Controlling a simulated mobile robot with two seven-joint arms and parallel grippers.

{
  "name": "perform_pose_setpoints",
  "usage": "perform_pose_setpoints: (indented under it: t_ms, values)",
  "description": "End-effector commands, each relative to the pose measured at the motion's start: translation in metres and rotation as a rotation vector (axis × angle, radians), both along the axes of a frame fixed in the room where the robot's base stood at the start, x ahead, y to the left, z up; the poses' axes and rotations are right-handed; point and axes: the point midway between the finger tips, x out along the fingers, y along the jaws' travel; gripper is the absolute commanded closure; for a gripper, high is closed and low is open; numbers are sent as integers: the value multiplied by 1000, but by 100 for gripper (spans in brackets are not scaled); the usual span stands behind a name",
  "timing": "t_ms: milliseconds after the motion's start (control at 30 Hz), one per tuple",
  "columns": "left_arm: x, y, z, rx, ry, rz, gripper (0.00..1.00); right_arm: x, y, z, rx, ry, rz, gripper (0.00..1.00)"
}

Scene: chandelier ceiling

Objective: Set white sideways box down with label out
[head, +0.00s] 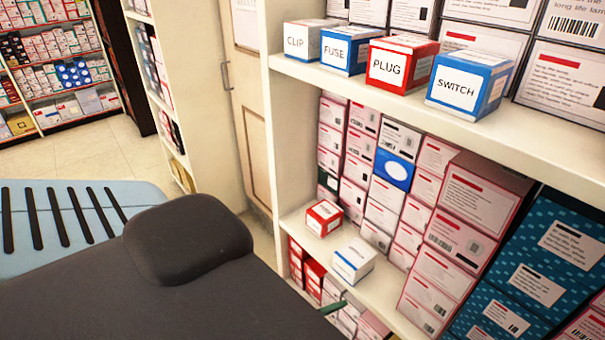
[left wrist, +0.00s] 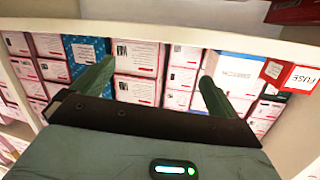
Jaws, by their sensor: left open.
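A white box with blue edging (head: 353,261) sits on the lower shelf, a white face with a small text label showing. A white and blue box, seemingly the same one, also shows in the left wrist view (left wrist: 240,70), partly behind the right-hand finger. My left gripper (left wrist: 155,88) is open, its two dark green fingers spread with nothing held between them. In the head view only a small green fingertip shows, just below the white box; the rest is hidden behind my dark arm. I cannot tell whether a finger touches the box. My right gripper is in no view.
A red and white box (head: 323,218) stands beside the white one. CLIP (head: 300,42), FUSE (head: 345,48), PLUG (head: 393,66) and SWITCH (head: 463,86) boxes line the upper shelf (head: 530,125), above the lower shelf (head: 312,255). Stacked cartons (head: 455,225) fill the back.

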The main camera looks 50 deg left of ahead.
Motion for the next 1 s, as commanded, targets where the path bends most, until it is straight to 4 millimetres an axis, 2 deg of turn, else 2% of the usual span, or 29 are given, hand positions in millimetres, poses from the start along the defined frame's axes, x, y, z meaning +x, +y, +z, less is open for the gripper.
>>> perform_pose_setpoints:
  t_ms: [33,100,200,300,433,1000]
  values:
    - [-25,9,-26,-5,122,56,1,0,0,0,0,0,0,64]
    - [-55,16,-53,-5,270,103,1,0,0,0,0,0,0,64]
    - [-92,20,-80,-7,432,132,1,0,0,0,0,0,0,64]
    - [-116,20,-95,-9,529,137,1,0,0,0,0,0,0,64]
    - [-126,19,-100,-11,569,136,1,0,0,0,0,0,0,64]
    - [-125,19,-100,-11,566,135,1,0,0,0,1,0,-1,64]
